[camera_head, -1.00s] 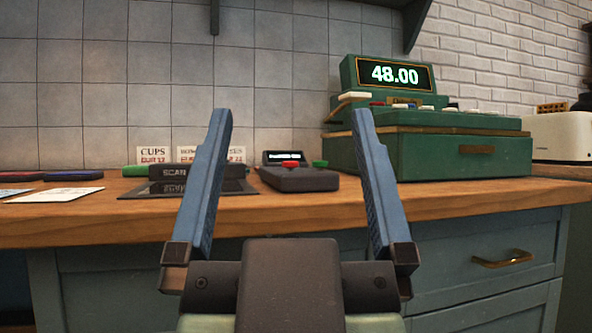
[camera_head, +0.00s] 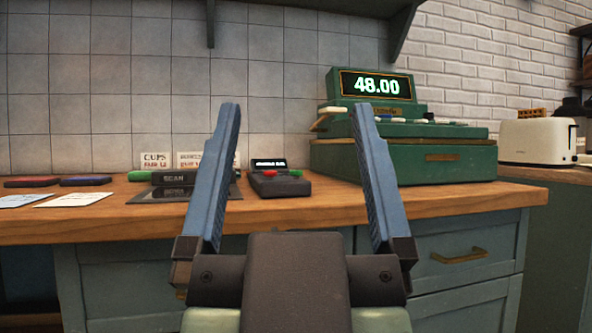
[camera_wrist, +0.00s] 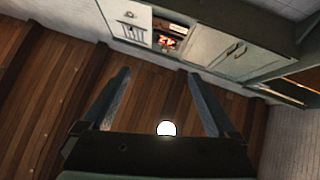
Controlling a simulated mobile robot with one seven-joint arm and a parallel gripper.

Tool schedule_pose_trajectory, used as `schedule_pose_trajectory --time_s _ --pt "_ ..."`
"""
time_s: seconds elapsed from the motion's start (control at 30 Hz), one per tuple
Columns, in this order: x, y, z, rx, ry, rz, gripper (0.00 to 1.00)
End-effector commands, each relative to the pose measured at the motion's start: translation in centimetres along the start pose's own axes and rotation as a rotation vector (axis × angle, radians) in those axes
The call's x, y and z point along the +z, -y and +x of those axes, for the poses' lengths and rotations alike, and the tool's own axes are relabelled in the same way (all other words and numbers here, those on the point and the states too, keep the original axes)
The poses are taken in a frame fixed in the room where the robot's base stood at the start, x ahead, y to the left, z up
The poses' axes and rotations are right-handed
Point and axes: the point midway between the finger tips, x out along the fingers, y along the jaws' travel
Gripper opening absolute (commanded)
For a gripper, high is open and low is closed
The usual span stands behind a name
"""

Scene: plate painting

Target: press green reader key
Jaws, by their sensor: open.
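The card reader (camera_head: 278,184) is a dark box with a small lit screen (camera_head: 269,163), standing on the wooden counter. Its green key (camera_head: 296,173) is on the right of its top, beside a red key (camera_head: 269,173). My gripper (camera_head: 293,108) is open and empty, its two blue fingers spread wide. In the head view the reader shows between the fingers, beyond them on the counter, and nothing touches it. In the wrist view my gripper (camera_wrist: 160,75) is over wooden floor, and the reader is not seen there.
A green cash register (camera_head: 400,155) showing 48.00 stands right of the reader. A scan pad (camera_head: 172,178), partly behind the left finger, and small cards (camera_head: 72,200) lie to the left. A toaster (camera_head: 537,141) is at far right. The counter's front edge (camera_head: 290,218) is clear.

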Motion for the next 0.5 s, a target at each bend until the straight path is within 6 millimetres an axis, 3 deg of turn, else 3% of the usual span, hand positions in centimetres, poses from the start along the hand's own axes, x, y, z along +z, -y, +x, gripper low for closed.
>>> schedule_pose_trajectory --time_s 0.07,0.5 --pt "-0.02 0.0 0.0 0.0 0.0 0.0 0.77" --pt "-0.03 -0.01 0.0 0.0 -0.001 0.0 0.0"
